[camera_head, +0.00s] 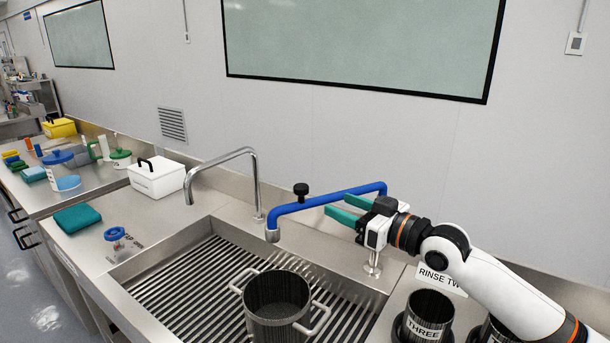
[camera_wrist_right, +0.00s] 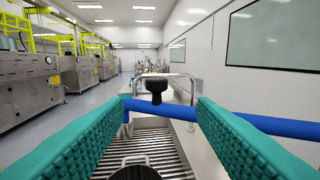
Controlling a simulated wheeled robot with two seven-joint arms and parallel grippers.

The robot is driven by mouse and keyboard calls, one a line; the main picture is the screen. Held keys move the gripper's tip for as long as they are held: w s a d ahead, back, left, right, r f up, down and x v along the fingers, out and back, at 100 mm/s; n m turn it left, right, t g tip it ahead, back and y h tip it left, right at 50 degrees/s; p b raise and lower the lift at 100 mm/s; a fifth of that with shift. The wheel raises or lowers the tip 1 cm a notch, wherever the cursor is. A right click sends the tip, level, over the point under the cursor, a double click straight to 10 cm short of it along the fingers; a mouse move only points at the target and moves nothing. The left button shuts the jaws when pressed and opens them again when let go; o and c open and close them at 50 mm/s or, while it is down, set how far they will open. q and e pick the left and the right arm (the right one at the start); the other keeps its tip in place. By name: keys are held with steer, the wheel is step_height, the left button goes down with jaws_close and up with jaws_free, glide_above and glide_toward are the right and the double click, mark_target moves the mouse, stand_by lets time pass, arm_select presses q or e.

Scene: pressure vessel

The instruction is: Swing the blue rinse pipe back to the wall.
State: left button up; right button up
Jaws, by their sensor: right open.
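The blue rinse pipe (camera_head: 320,201) reaches out over the back of the sink, its metal spout end over the basin. A black knob (camera_head: 300,189) stands on top of it. My right gripper (camera_head: 338,205) is open, its teal fingers beside the pipe and pointing left toward the knob. In the right wrist view the pipe (camera_wrist_right: 180,111) crosses ahead of the fingers, partly hidden by the right one, and the knob (camera_wrist_right: 156,86) stands between the fingertips. The jaws hold nothing; contact with the pipe cannot be told. My left gripper is out of view.
A pot (camera_head: 277,305) stands on the slatted sink grate (camera_head: 190,275). A steel faucet (camera_head: 250,175) rises left of the pipe. Dark cups (camera_head: 428,310) stand at lower right. The wall (camera_head: 350,130) behind is clear near the pipe.

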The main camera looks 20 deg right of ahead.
mark_target(307, 190)
steer(key=p+x, duration=0.1)
steer(key=x, duration=0.2)
steer(key=p+x, duration=0.1)
steer(key=x, duration=0.3)
steer(key=p+x, duration=0.1)
steer(key=x, duration=0.3)
steer(key=shift+s+a+r+p, duration=0.1)
steer(key=shift+a+r+p, duration=0.15)
steer(key=shift+r+p, duration=0.05)
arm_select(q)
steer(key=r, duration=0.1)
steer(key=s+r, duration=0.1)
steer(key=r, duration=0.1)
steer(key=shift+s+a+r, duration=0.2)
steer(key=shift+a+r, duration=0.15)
arm_select(e)
steer(key=shift+w+a, duration=0.2)
steer(key=shift+w, duration=0.1)
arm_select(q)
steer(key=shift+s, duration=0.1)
arm_select(e)
jaws_close()
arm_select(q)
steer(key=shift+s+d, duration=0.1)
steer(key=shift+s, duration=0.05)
